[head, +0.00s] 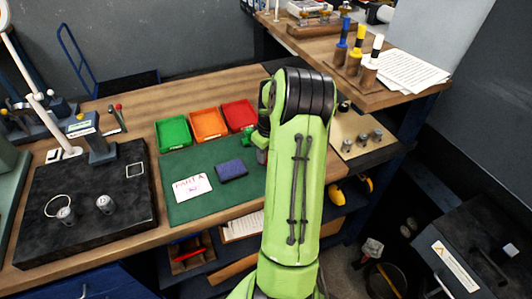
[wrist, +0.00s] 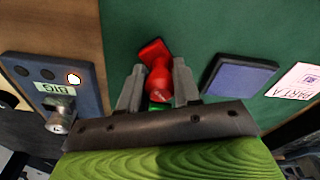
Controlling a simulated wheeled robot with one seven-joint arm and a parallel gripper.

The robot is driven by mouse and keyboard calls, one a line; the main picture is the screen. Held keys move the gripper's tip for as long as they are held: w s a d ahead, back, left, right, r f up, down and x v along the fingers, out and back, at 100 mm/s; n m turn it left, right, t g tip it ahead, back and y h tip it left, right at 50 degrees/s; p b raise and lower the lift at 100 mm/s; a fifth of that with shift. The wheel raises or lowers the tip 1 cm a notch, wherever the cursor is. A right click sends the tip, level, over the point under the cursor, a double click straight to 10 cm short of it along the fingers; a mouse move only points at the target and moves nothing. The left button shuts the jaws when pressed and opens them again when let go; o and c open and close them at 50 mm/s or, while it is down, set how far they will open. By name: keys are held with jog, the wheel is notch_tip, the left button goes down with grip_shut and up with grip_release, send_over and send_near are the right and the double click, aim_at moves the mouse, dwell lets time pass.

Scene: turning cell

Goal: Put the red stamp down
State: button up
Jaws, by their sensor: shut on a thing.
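My gripper (wrist: 159,68) is shut on the red stamp (wrist: 157,82), with one grey finger on each side of its rounded handle. The stamp's flat red end points away from my palm, over the green mat (wrist: 205,30). I cannot tell whether it touches the mat. In the head view my green arm hides the stamp and most of the gripper. The blue ink pad (head: 231,170) lies on the mat (head: 205,212), left of my arm; it also shows right of the stamp in the wrist view (wrist: 238,76).
A white card (head: 192,186) lies left of the pad. Green (head: 173,134), orange (head: 208,124) and red (head: 239,114) trays line the mat's back edge. A black plate (head: 85,225) with metal parts is at left. A board (head: 360,150) with metal parts is at right.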

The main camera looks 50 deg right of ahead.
jog(key=shift+f, duration=0.1)
jog(key=o, duration=0.9)
jog(key=shift+c, duration=0.2)
notch_tip(320, 180, up, 12)
jog(key=s+p, duration=0.2)
jog(key=w+a+r, duration=0.3)
jog(key=a+r, duration=0.2)
jog(key=a, duration=0.4)
jog(key=s+a+r+n+t+h, duration=0.1)
jog(key=a+r, duration=0.1)
jog(key=a, duration=0.5)
jog(key=s+a+r, duration=0.1)
jog(key=a+r, duration=0.2)
jog(key=a, duration=0.3)
jog(key=s+a+f+t+y, duration=0.1)
jog(key=s+a+t, duration=0.2)
jog(key=s+a, duration=0.8)
jog(key=shift+s+a+f+n, duration=0.2)
jog(key=shift+a+n, duration=0.2)
jog(key=shift+a, duration=0.6)
